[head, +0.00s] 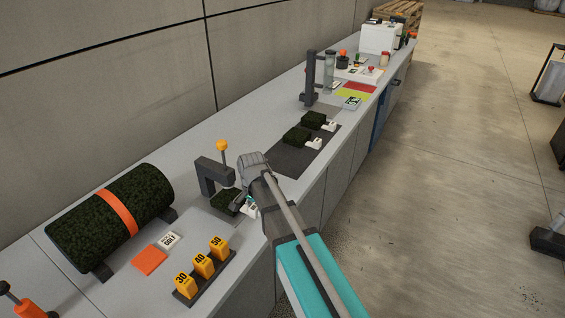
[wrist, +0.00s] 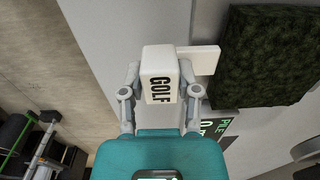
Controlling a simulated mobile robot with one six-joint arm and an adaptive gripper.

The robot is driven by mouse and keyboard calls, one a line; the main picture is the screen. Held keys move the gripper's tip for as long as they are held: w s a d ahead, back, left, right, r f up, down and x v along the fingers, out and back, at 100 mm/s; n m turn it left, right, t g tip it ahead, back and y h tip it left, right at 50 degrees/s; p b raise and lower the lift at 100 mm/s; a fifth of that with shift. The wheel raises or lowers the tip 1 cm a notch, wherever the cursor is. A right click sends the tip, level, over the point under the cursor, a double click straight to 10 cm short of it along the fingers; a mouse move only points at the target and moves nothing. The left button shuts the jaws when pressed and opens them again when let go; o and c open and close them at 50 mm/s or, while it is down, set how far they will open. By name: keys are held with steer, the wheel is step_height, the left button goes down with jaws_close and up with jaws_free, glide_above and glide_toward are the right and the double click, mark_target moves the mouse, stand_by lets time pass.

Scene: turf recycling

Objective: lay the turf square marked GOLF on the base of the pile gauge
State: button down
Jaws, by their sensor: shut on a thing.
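My gripper (head: 250,200) is shut on the white block marked GOLF (wrist: 160,75). A white tab joins this block to a dark green turf square (wrist: 268,55), which lies to the right of my fingers in the wrist view. In the head view the turf square (head: 224,201) is at the opening of the pile gauge (head: 209,175), a dark grey C-shaped frame with a yellow-orange knob on top. The turf covers most of the gauge's base, and I cannot tell whether it touches it. A lit display reading PILE (wrist: 226,123) shows just below the turf in the wrist view.
Two more turf squares with white tags lie on a dark mat (head: 288,158) further along the counter. A large turf roll (head: 110,220) with an orange band stands left of the gauge. Yellow blocks marked 30, 40 and 50 (head: 203,266) stand near the front edge.

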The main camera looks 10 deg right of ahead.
steer(key=shift+f+b, duration=0.3)
steer(key=shift+f, duration=0.05)
steer(key=shift+c, duration=1.3)
jaws_free()
steer(key=shift+o, duration=0.2)
steer(key=shift+o, duration=1.1)
steer(key=shift+r, duration=0.15)
